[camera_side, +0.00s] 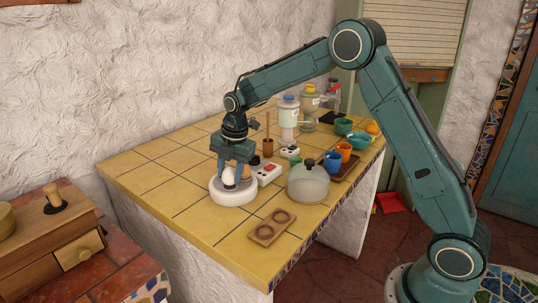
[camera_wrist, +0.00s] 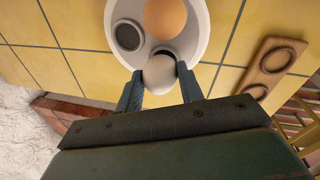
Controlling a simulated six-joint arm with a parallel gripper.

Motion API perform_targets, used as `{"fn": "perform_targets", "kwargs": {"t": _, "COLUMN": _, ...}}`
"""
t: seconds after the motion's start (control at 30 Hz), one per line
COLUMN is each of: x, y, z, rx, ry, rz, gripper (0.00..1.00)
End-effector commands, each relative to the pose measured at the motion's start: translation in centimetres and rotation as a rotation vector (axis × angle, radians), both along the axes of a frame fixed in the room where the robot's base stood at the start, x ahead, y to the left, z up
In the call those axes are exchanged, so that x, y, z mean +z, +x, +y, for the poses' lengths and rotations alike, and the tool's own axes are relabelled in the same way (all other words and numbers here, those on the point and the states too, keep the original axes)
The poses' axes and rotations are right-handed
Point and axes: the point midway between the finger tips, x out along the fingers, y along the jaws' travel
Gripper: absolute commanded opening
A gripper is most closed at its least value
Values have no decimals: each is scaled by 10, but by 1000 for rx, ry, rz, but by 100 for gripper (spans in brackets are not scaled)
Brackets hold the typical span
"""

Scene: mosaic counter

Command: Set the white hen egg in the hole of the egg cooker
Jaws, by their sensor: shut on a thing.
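The white hen egg (camera_wrist: 159,74) is between the two fingers of my gripper (camera_wrist: 157,82), which is shut on it. In the side view the white egg (camera_side: 228,176) shows below my gripper (camera_side: 232,172), low over the egg cooker. The egg cooker (camera_side: 232,198) is a round white base on the yellow tiled counter; its rim also shows in the wrist view (camera_wrist: 199,20). A brown egg (camera_wrist: 165,17) sits in the cooker. One dark round hole (camera_wrist: 127,36) at the left is empty. Another dark hole lies partly hidden just behind the white egg. I cannot tell whether the egg touches it.
A clear dome lid (camera_side: 308,184) with a dark knob stands right of the cooker. A wooden board with two round recesses (camera_side: 272,227) lies in front. A white block with a red part (camera_side: 267,173) adjoins the cooker. Cups and bottles stand farther back. The counter's left side is clear.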

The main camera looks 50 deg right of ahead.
Motion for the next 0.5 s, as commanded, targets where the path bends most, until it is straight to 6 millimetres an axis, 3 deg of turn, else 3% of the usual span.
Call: {"fn": "perform_targets", "kwargs": {"t": 0.5, "x": -4, "y": 0, "z": 0, "rx": 0, "ry": 0, "rz": 0, "gripper": 25}}
